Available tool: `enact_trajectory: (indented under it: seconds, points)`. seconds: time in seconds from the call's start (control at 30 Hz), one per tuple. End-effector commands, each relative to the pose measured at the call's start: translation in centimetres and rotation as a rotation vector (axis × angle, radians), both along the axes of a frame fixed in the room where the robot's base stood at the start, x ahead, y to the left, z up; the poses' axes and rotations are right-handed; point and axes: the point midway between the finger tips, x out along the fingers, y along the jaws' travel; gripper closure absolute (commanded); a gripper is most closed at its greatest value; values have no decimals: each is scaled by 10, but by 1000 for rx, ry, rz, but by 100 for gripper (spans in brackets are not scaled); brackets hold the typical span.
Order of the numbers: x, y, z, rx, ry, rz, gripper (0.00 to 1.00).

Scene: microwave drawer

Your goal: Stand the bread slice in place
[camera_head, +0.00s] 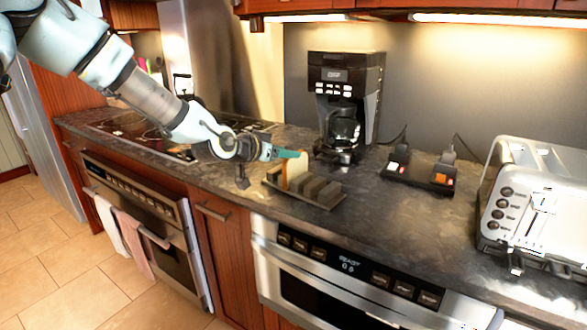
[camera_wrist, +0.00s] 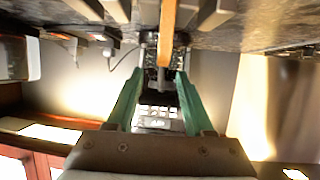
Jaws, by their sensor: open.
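The bread slice (camera_head: 296,168) stands upright in the dark slotted rack (camera_head: 334,200) on the counter, at the rack's left part. In the wrist view the slice (camera_wrist: 167,32) shows edge-on as a tan strip, with grey dividers of the rack (camera_wrist: 215,14) on both sides. My gripper (camera_head: 288,154) is at the slice's upper edge in the head view. In the wrist view my gripper (camera_wrist: 157,76) has its green fingers apart, one on each side of the slice's near end, with gaps visible. The slice's lower edge is hidden by the rack.
A black coffee maker (camera_head: 345,100) stands behind the rack. A cooktop (camera_head: 140,127) lies to the left.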

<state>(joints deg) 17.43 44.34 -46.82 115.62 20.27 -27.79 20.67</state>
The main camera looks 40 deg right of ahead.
Motion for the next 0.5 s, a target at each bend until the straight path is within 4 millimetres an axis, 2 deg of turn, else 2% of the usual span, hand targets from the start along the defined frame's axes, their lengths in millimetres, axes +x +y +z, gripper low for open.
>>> enact_trajectory:
  seconds: [0.17,0.5]
  points:
    - [2,-10,-3,1,2,0,48]
    - [10,-45,-21,2,2,-1,48]
